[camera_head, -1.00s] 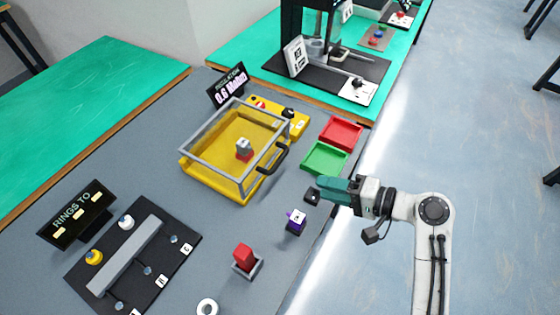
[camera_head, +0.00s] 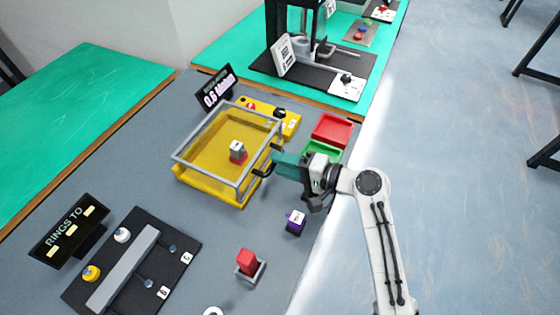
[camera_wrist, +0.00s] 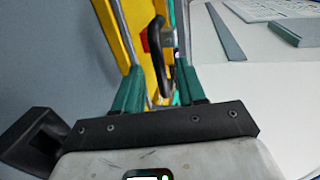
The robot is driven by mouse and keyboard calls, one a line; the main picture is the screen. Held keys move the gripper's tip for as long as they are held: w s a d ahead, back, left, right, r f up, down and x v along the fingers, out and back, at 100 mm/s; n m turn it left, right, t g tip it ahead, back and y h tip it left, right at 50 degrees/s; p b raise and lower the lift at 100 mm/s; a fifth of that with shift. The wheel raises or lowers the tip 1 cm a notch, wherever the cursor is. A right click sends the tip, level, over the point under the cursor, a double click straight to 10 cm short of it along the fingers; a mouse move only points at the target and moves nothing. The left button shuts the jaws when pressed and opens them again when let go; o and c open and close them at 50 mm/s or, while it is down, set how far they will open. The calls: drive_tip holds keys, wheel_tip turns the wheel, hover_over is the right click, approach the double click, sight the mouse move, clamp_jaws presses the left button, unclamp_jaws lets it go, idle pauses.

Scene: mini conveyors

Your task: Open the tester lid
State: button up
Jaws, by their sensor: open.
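The yellow tester (camera_head: 208,188) stands on the grey table with its grey-framed clear lid (camera_head: 243,187) down over it. A grey and red block (camera_head: 237,152) shows inside through the lid. The lid's black handle (camera_head: 260,172) is on its right side and partly hidden by my gripper (camera_head: 276,162). My gripper is open, with its teal fingers at the handle. In the wrist view, the handle (camera_wrist: 157,45) appears in the gap between the fingers of my gripper (camera_wrist: 158,88). I cannot tell whether they touch it.
A red tray (camera_head: 333,129) and a green tray (camera_head: 322,150) lie beyond my gripper. A purple block (camera_head: 296,218) and a red block in a grey holder (camera_head: 247,261) stand nearer. A black ring board (camera_head: 180,232) lies at lower left.

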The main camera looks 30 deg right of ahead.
drive_tip(key=shift+w+a+f, duration=0.15)
drive_tip(key=shift+w+a, duration=0.2)
drive_tip(key=shift+w, duration=0.15)
drive_tip(key=shift+c, duration=0.5)
clamp_jaws()
